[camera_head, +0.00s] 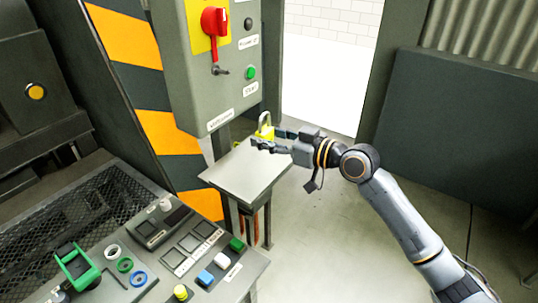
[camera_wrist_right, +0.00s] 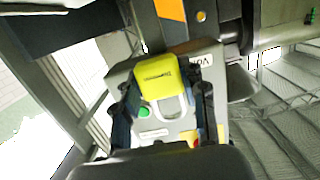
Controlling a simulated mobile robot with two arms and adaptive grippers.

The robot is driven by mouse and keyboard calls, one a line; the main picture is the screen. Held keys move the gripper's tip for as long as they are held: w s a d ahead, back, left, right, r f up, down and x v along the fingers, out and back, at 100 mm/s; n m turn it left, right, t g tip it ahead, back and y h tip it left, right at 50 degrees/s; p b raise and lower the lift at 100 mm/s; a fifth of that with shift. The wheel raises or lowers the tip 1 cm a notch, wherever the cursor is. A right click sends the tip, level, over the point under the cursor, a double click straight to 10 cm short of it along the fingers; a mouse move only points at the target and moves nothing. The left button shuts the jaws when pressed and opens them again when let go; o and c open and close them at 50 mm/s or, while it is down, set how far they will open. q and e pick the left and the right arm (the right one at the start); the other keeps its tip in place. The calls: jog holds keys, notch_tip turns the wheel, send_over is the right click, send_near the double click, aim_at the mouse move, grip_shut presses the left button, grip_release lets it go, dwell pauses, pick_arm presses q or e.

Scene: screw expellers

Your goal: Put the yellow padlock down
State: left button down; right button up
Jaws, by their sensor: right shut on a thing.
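The yellow padlock (camera_head: 265,132) is at the tip of my right gripper (camera_head: 268,142) in the head view, over the far side of a small grey metal stand (camera_head: 240,180). Its shackle points up. In the right wrist view, the padlock's yellow body (camera_wrist_right: 162,77) and pale shackle lie between the two dark fingers of my right gripper (camera_wrist_right: 165,98), which is shut on it. I cannot tell whether the padlock touches the stand's top. My left gripper is not in view.
A grey control box (camera_head: 215,75) with a red switch (camera_head: 213,22) and a green button hangs just above and behind the stand. A control desk (camera_head: 185,255) with several coloured buttons is in front at left. The stand's near top is bare. Open floor lies to the right.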

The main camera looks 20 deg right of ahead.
send_over(270, 160)
jog(key=s, duration=0.1)
notch_tip(270, 160, down, 5)
jog(key=shift+a+f, duration=0.15)
jog(key=shift+f, duration=0.05)
jog(key=shift+w+f+b, duration=0.3)
jog(key=shift+w+f, duration=0.15)
jog(key=shift+f, duration=0.05)
notch_tip(270, 160, down, 3)
jog(key=shift+p, duration=0.35)
jog(key=shift+f, duration=0.1)
jog(key=shift+f+b, duration=0.2)
jog(key=shift+b, duration=0.1)
jog(key=o, duration=1.1)
jog(key=shift+c, duration=0.2)
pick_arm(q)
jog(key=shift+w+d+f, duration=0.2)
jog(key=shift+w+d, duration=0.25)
